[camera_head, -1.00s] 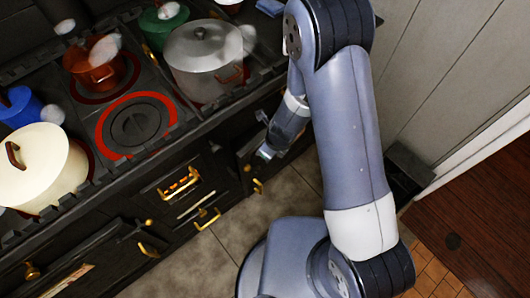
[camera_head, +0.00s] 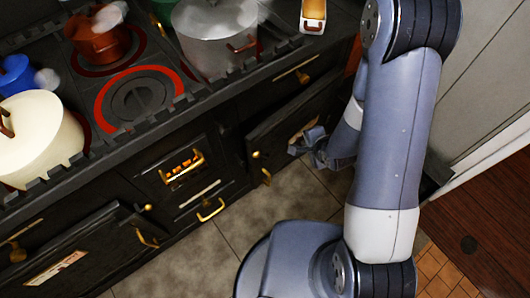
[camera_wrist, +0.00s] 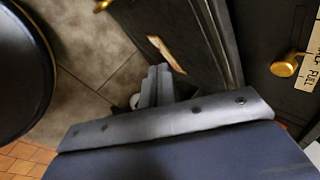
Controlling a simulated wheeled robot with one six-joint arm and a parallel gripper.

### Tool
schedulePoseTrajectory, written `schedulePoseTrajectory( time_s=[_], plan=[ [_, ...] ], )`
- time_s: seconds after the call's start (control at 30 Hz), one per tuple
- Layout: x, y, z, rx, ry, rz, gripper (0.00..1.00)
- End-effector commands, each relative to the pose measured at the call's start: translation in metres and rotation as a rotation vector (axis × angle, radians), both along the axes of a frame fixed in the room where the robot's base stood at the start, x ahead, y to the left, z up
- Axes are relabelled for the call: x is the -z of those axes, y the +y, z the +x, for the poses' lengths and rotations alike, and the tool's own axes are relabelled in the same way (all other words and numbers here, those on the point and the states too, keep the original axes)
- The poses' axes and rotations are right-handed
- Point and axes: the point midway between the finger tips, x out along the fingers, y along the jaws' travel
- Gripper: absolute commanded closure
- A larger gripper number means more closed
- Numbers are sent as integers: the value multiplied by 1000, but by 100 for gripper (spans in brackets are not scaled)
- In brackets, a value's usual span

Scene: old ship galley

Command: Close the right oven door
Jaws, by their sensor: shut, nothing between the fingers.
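The right oven door (camera_head: 287,119) is a black panel low on the stove's right front. It has a pale label, and a brass handle (camera_head: 265,177) and knob at its left edge. It looks at most slightly ajar; I cannot tell if it is flush. My gripper (camera_head: 308,146) is shut and empty, in front of the door near its label. In the wrist view my fingers (camera_wrist: 160,84) point at the lower part of the same door (camera_wrist: 180,25), close to the label. I cannot tell if they touch it. My arm hides the door's right end.
The left oven door (camera_head: 75,255) and the small middle firebox door (camera_head: 180,170) are on the same stove front. A grey pot (camera_head: 215,35), cream pot (camera_head: 35,140) and orange pot (camera_head: 103,40) stand on top. Tiled floor (camera_head: 215,250) is clear before the stove. A panelled wall (camera_head: 490,75) is at right.

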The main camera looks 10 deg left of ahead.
Motion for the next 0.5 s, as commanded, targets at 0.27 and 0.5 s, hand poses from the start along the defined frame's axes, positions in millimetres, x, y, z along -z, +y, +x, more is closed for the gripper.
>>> schedulePoseTrajectory(
  time_s=[0.27,0.5],
  plan=[
    [9,20,-35,-322,-113,103,100],
    [9,31,-44,-398,-132,137,100]
  ],
)
